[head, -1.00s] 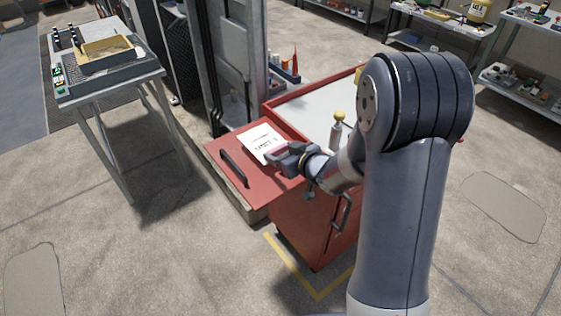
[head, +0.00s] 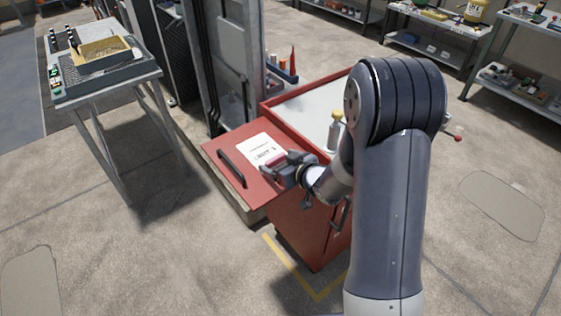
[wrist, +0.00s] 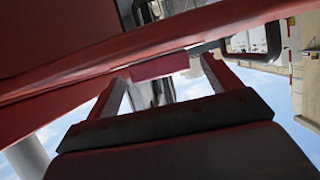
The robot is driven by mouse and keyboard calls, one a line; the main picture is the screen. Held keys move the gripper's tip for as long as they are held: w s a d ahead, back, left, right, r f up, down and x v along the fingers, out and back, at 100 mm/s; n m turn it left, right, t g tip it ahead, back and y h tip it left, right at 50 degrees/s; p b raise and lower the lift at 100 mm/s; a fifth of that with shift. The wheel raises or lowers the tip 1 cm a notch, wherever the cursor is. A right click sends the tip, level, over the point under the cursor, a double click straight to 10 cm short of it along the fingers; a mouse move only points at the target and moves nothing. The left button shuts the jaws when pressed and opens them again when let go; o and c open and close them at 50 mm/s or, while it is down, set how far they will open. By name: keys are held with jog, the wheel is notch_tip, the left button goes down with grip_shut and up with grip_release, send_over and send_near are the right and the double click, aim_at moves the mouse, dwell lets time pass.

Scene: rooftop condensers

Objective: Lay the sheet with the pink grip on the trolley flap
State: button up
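The white printed sheet (head: 261,146) shows over the red trolley flap (head: 216,152) in the head view, lying flat on it or very close above it; I cannot tell which. Its pink grip (head: 274,162) is at the sheet's near edge. My gripper (head: 279,169) is at that edge, low over the flap's right part. In the wrist view the pink grip (wrist: 160,66) sits between my two fingers (wrist: 164,78), which look closed on it. The sheet itself cannot be made out there, and red trolley surfaces fill the upper left.
The trolley top (head: 302,112) has a raised red rim and a yellow-topped grey item (head: 334,133). A grey side table (head: 110,92) with a tray stands left. Shelves (head: 440,48) stand at the back right.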

jog(key=shift+r, duration=0.1)
jog(key=shift+d+r, duration=0.1)
jog(key=v, duration=1.2)
jog(key=shift+c, duration=0.6)
